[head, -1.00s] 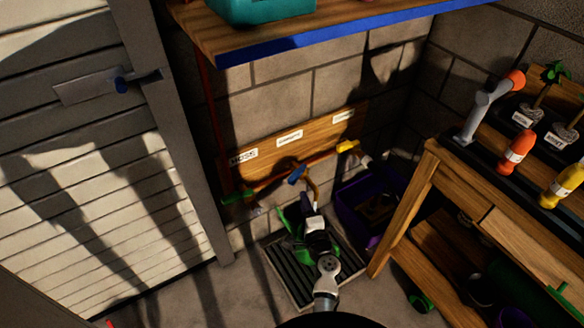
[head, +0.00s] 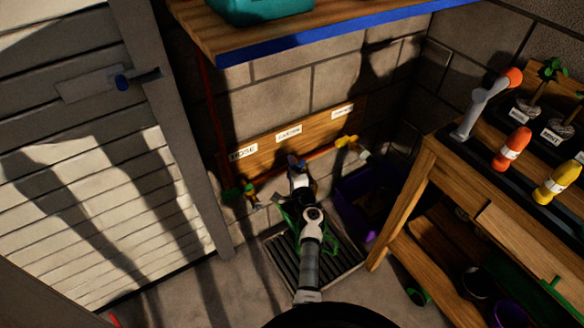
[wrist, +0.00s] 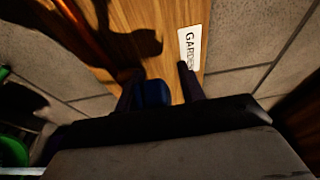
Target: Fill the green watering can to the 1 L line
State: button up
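The green watering can (head: 334,245) stands on the dark floor grate under the taps, mostly hidden behind my arm. Its water level and 1 L line cannot be seen. My gripper (head: 297,164) is up at the middle tap in the head view. In the wrist view, the blue tap handle (wrist: 152,94) sits between the two fingers of my gripper (wrist: 156,90). A gap shows beside the handle, so the fingers look open around it. A label reading GARDEN (wrist: 188,48) is on the board just beyond.
A green-handled tap (head: 240,191) is to the left under the HOSE label, and a yellow-handled tap (head: 347,141) is to the right. A purple bin (head: 352,205) stands right of the grate (head: 283,258). A wooden bench (head: 400,200) bounds the right side.

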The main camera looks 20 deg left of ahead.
grip_shut()
